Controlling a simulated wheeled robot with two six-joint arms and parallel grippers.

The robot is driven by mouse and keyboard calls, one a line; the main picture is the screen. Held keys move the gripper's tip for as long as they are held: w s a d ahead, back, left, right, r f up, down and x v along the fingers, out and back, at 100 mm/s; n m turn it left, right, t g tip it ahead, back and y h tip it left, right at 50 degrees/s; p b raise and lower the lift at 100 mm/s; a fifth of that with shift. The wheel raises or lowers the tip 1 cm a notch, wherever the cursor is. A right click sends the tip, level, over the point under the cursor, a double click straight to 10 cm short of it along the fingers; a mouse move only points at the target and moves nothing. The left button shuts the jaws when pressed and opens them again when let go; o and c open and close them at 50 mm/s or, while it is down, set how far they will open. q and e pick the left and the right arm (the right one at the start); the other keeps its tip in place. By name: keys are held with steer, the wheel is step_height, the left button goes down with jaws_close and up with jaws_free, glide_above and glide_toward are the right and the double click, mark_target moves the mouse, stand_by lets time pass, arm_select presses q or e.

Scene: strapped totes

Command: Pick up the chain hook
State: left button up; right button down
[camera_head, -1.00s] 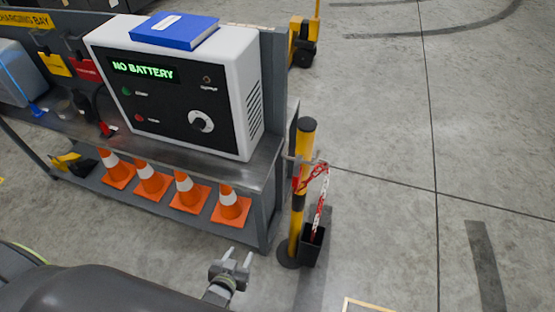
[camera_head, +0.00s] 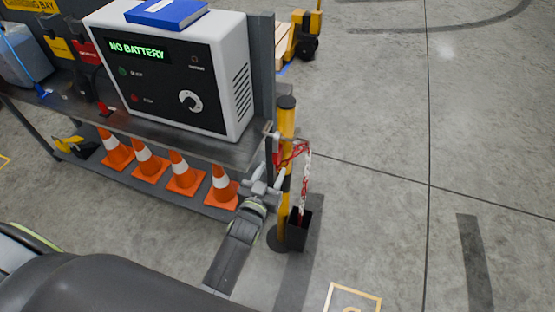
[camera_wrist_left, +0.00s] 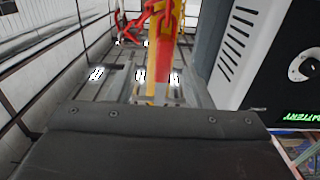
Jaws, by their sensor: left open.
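A red and white chain (camera_head: 306,175) hangs from near the top of a yellow post (camera_head: 286,125) with black bands and drops into a dark box at its foot. Its red end piece, the chain hook (camera_head: 278,153), is at the post's left side, below a small grey bracket. In the left wrist view the red hook (camera_wrist_left: 163,62) shows ahead, in front of the yellow post, with red chain links (camera_wrist_left: 132,28) beside it. My left gripper (camera_head: 266,182) is open and empty, just below the hook and close to the post. My right gripper is not in view.
The grey bench (camera_head: 190,140) stands directly left of the post, carrying a white charger (camera_head: 215,75) with a blue book (camera_head: 167,13) on top. Orange cones (camera_head: 185,172) stand on its lower shelf. The dark box (camera_head: 298,230) is at the post's base. Floor to the right is clear.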

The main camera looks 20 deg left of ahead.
mark_target(275, 162)
arm_select(q)
steer(key=shift+w+f, duration=0.1)
steer(key=shift+w, duration=0.95)
steer(key=w+b, duration=0.3)
steer(key=shift+w+a+f, duration=0.1)
steer(key=shift+a+f, duration=0.05)
steer(key=shift+f, duration=0.05)
steer(key=shift+w+r+b, duration=0.15)
steer(key=shift+w+b, duration=0.35)
steer(key=shift+w, duration=0.3)
steer(key=shift+r, duration=0.1)
jaws_close()
